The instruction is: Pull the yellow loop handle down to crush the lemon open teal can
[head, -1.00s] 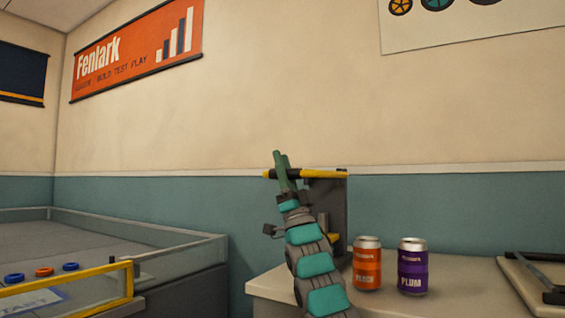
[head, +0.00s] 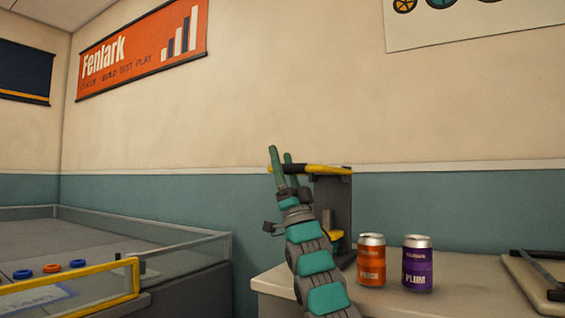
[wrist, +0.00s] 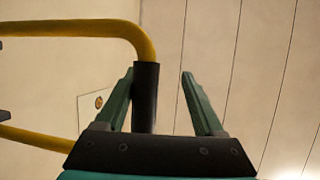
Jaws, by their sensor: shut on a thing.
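The yellow loop handle (head: 320,169) juts out from the top of the dark can crusher (head: 338,205) on the counter. It is high and roughly level, and shows large in the wrist view (wrist: 80,27). My gripper (head: 280,155) is at the handle's near left end, fingers pointing up. In the wrist view my gripper (wrist: 160,95) has the handle's black grip (wrist: 145,98) between its fingers, against the left one, and is shut on the handle. A yellow part (head: 330,236) shows low in the crusher. No teal lemon can shows; my arm hides part of the crusher.
An orange can (head: 371,260) and a purple plum can (head: 417,263) stand upright on the counter (head: 460,290), right of the crusher. A tray-like board (head: 545,280) lies farther right. A low-walled table with a yellow rim (head: 85,280) stands at left.

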